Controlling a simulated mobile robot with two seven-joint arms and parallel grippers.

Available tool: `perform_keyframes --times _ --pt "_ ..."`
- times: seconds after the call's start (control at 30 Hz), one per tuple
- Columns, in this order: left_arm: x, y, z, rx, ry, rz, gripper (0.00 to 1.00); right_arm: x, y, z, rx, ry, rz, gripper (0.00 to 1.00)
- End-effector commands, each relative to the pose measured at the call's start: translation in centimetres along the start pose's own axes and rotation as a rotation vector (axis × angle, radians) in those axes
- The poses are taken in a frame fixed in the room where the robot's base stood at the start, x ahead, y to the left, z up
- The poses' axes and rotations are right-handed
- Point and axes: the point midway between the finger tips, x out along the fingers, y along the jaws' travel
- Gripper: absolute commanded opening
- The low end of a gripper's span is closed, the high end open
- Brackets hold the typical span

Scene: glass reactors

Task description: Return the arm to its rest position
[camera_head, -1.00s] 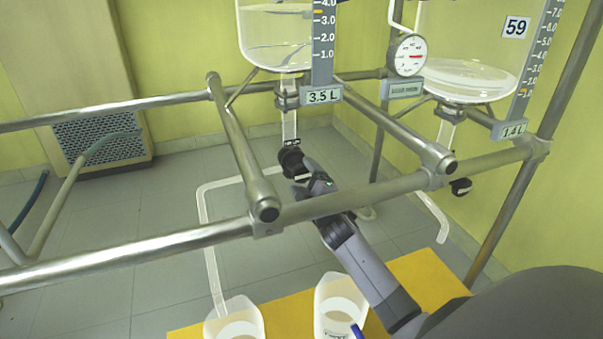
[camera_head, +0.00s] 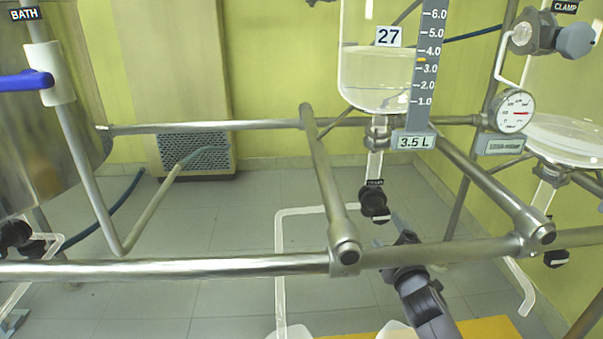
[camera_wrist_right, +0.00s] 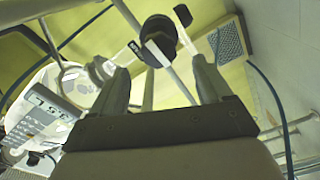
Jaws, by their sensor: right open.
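My right gripper (camera_head: 402,226) is open, with nothing between its fingers. In the head view it is just below and to the right of the black drain valve (camera_head: 374,202) under the 3.5 L glass reactor (camera_head: 375,80). Its arm rises from the bottom edge, and its wrist passes behind the front steel rail. In the right wrist view, the two fingers of the right gripper (camera_wrist_right: 160,78) stand apart. A round black valve knob (camera_wrist_right: 158,40) lies beyond their tips. My left gripper is not in view.
A steel front rail (camera_head: 170,268) crosses the scene, joined by cross bars (camera_head: 325,185). A second glass vessel (camera_head: 570,135) and a dial gauge (camera_head: 514,111) are at the right. A clear tube (camera_head: 279,260) runs down from the valve. Open floor shows at the left.

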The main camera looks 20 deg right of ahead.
Motion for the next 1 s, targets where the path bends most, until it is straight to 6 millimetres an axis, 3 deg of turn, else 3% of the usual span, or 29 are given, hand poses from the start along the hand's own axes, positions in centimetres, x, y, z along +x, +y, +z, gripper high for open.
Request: perform_keyframes --times 0.17,0.27,0.5,0.7,0.8,1.0 --pt "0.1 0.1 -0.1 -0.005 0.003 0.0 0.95 -1.1 -1.0 -0.5 0.046 0.007 -0.029 0.78" --pt "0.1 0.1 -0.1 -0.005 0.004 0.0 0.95 -3.6 -3.1 -1.9 0.16 0.021 -0.097 0.78" --pt "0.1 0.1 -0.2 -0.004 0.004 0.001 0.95 -14.5 -9.8 -7.8 0.622 0.02 -0.422 0.78" --pt "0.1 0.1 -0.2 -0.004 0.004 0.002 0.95 -24.0 -12.6 -12.9 0.964 -0.043 -0.712 0.78" --pt "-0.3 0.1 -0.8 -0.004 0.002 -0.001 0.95 -27.7 -12.2 -15.1 1.095 -0.084 -0.83 0.78" --pt "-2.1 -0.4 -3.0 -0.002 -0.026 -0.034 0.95 -27.1 -9.3 -15.0 1.064 -0.117 -0.799 0.78"
